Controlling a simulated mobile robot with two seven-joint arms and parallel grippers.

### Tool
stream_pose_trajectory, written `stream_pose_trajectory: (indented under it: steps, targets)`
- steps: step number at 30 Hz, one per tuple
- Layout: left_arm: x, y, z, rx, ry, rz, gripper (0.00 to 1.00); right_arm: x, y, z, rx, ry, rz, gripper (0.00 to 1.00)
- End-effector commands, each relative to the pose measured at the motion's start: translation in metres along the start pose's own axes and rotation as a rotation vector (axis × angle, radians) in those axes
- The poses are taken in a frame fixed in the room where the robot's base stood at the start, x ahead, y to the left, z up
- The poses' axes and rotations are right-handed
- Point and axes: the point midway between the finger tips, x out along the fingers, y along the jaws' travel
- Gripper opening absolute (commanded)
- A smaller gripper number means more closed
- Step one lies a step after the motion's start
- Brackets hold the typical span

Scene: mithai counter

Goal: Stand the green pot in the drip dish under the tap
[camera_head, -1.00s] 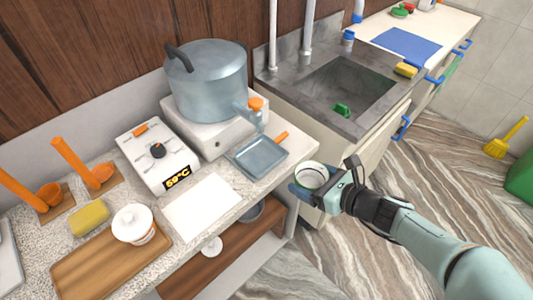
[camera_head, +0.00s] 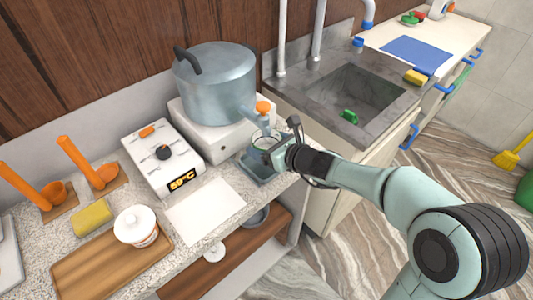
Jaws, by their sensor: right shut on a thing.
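The green pot (camera_head: 262,142), open at the top with a pale rim, is held by my right gripper (camera_head: 271,152). It is over the blue-grey drip dish (camera_head: 256,176), just below the tap with the orange knob (camera_head: 263,107) on the big metal vessel (camera_head: 214,82). The pot looks upright. The gripper hides much of its side, and I cannot tell whether its base touches the dish. The dish lies on the counter in front of the white burner base. My left gripper is not in view.
A white control box (camera_head: 161,157) reading 59°C and a white sheet (camera_head: 205,210) are left of the dish. The sink (camera_head: 358,97) is at the right, across a gap.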

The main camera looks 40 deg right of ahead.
Motion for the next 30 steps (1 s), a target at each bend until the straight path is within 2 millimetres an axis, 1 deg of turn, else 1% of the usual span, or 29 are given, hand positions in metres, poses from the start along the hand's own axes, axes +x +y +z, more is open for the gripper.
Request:
stream_pose_trajectory:
  steps: [2,4,10,18,23,24,30]
  targets:
    - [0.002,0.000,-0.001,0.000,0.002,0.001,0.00,0.003,0.000,-0.002,0.000,0.000,0.000,0.54]
    - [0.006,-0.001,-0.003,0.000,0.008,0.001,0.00,0.005,0.000,-0.008,0.000,0.001,-0.001,0.54]
    - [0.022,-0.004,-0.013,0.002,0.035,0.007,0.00,0.015,0.000,-0.033,0.000,0.001,0.000,0.54]
    - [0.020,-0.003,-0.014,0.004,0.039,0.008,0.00,0.014,0.000,-0.032,-0.001,-0.001,0.000,0.54]
    - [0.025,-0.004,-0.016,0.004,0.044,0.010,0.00,0.016,0.000,-0.036,-0.001,-0.001,0.000,0.54]
    - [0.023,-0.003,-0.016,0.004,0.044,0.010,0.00,0.016,0.000,-0.035,-0.001,0.000,0.000,0.94]
    - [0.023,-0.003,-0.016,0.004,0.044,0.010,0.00,0.015,0.000,-0.035,-0.001,0.000,-0.001,0.94]
